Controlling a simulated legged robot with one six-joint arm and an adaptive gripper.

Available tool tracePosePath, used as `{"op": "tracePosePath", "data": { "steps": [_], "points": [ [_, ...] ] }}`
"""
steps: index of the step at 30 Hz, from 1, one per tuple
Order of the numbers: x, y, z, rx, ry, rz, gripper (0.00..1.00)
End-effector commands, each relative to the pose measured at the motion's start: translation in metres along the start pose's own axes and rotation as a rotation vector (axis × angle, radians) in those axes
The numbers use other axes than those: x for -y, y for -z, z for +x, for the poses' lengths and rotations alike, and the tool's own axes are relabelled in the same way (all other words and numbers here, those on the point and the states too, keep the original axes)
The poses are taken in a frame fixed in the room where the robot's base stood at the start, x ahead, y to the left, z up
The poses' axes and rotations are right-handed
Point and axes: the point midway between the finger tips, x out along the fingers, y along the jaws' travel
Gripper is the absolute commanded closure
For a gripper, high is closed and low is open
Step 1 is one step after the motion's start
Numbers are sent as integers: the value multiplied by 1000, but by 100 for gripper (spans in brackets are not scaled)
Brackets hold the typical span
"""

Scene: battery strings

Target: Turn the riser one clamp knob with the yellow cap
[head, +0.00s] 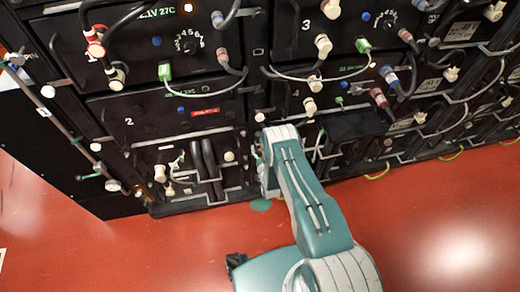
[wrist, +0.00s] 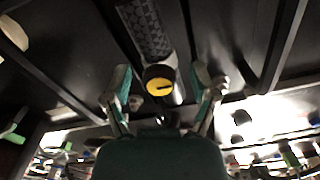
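The riser one clamp knob shows in the wrist view as a round yellow cap (wrist: 160,85) with a dark line across it. It sits at the end of a pale cylinder, below a dark ribbed tube (wrist: 146,28). My gripper (wrist: 161,78) is open, with one green finger on each side of the cap and a visible gap to both. I cannot tell how far the fingertips reach along the knob. In the head view my arm (head: 305,190) reaches up to the lower front of the rack, and the knob is hidden there.
The black battery rack (head: 125,106) fills the back, with cables, pale knobs and plugs sticking out around my arm. Dark metal bars (wrist: 55,75) flank the knob in the wrist view. The red floor (head: 130,255) in front is mostly clear.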

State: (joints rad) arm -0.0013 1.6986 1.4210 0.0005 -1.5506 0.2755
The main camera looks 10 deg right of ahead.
Motion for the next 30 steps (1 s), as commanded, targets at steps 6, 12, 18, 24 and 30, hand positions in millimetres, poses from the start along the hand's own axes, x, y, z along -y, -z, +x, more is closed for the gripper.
{"op": "tracePosePath", "data": {
  "steps": [6, 12, 18, 24, 30],
  "points": [
    [0, 0, -1, 1, -1, 0, 24],
    [-1, -2, -17, 5, -2, 0, 24],
    [0, -2, -58, 5, -2, -1, 24],
    [0, -2, -97, 5, -2, -1, 24],
    [0, -2, -117, 2, -1, -1, 24]
  ]
}}
